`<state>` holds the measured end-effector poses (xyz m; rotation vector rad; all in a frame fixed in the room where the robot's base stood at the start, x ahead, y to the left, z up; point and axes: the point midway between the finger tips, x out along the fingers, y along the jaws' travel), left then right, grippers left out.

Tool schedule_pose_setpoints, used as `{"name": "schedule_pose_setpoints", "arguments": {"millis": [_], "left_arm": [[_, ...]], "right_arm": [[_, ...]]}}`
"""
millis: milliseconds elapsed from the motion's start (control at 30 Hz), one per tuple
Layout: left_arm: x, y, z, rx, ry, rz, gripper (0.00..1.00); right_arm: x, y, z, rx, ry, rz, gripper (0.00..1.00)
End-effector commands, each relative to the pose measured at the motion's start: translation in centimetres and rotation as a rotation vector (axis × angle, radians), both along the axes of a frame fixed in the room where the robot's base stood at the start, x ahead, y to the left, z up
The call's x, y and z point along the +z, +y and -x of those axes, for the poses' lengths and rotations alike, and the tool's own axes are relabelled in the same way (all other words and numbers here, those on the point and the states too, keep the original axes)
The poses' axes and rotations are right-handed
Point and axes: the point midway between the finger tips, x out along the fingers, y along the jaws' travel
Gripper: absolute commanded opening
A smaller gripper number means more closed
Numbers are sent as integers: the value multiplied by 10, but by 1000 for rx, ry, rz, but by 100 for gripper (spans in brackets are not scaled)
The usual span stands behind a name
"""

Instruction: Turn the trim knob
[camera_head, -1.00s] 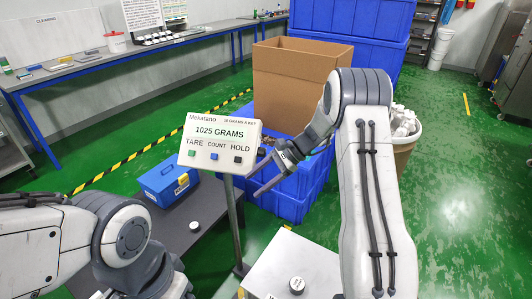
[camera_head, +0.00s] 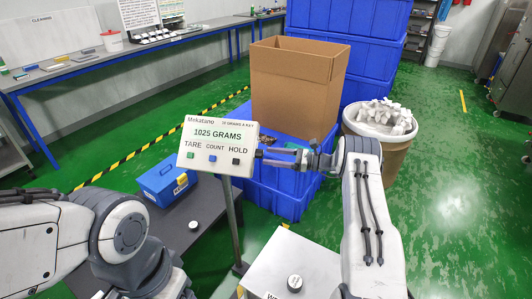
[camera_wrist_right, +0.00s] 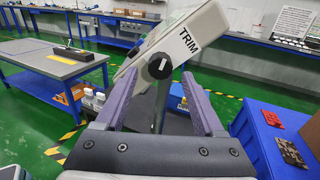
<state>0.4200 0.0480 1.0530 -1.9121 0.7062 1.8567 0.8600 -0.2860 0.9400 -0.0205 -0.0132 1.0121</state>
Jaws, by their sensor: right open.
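The scale display (camera_head: 218,146) stands on a post and reads 1025 GRAMS, with TARE, COUNT and HOLD buttons on its front. In the right wrist view its side panel is marked TRIM and bears the round black trim knob (camera_wrist_right: 159,66), with a white line running nearly upright. My right gripper (camera_wrist_right: 159,78) is open, with one finger on each side of the knob in that view; I cannot tell whether they touch it. In the head view my right gripper (camera_head: 264,157) is at the display's right side. My left arm shows at lower left, its gripper out of view.
A cardboard box (camera_head: 290,85) stands on blue crates (camera_head: 275,195) behind the display. A bin of white pieces (camera_head: 385,130) stands to the right. A blue toolbox (camera_head: 166,182) lies at left. A pale box top with a round knob (camera_head: 294,283) is below.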

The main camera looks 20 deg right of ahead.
Motion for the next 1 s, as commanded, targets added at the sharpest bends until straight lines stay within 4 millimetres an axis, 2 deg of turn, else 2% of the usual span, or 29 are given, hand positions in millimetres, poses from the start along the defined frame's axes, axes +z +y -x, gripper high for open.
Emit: {"name": "schedule_pose_setpoints", "arguments": {"millis": [33, 200, 533, 667, 700, 733, 1000], "left_arm": [[4, 0, 0, 0, 0, 0, 72], [8, 0, 0, 0, 0, 0, 72], [7, 0, 0, 0, 0, 0, 72], [7, 0, 0, 0, 0, 0, 72], [7, 0, 0, 0, 0, 0, 72], [7, 0, 0, 0, 0, 0, 72], [2, 0, 0, 0, 0, 0, 72]], "right_arm": [[1, 7, -4, 3, 1, 0, 71], [1, 20, -12, 1, 0, 1, 71], [-1, 22, -14, 0, 0, 2, 71], [-1, 22, -14, -1, 0, 1, 21], [-1, 22, -14, -1, 0, 1, 6], [0, 22, -14, -1, 0, 1, 0], [-2, 21, -14, -2, -20, 15, 0]]}}
